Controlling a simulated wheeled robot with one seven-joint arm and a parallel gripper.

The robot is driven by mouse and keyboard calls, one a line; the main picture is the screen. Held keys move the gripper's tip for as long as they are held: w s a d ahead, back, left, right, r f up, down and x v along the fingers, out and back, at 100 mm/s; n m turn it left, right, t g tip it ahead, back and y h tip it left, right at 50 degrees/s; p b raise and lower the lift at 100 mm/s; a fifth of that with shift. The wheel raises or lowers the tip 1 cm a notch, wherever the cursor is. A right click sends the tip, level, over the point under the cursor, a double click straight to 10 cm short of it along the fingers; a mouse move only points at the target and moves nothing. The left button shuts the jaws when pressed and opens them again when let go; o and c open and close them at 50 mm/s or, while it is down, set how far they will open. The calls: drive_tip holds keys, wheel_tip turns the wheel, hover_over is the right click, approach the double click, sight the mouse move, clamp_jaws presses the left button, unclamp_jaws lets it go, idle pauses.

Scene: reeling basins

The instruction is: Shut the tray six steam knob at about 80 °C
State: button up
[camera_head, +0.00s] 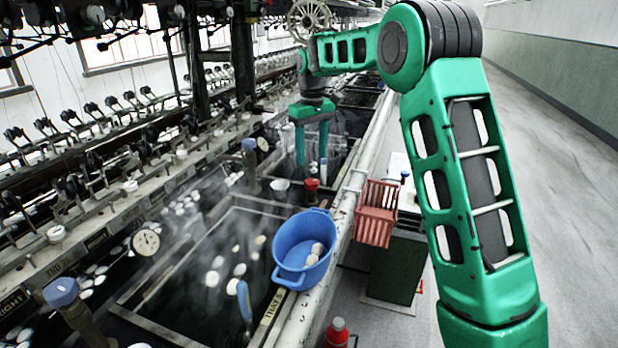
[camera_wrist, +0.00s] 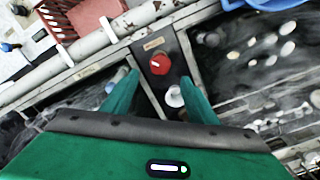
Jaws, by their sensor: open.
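A red round knob (camera_wrist: 159,64) with a white pointer mark sits on a dark panel between two basins, below a small tan label too small to read. It also shows in the head view (camera_head: 312,186). A white cup-like piece (camera_wrist: 174,97) stands beside it. My gripper (camera_wrist: 159,77) is open and empty, its fingers pointing down on either side of the knob's line. In the head view my gripper (camera_head: 312,161) hangs above the panel, apparently clear of the knob. A dial gauge (camera_head: 262,144) stands behind at the left; its reading is too small to tell.
A blue tub (camera_head: 292,270) holding pale cocoons sits on the near basin edge. A red slatted basket (camera_head: 377,212) hangs outside the rail. A nearer dial (camera_head: 146,241) and blue-topped posts (camera_head: 62,291) stand along the basins. Steam rises from the water. The aisle at right is free.

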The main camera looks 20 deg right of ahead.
sight(312, 181)
wheel_tip(312, 181, down, 8)
drive_tip(key=shift+f, duration=0.25)
drive_tip(key=c, duration=1.1)
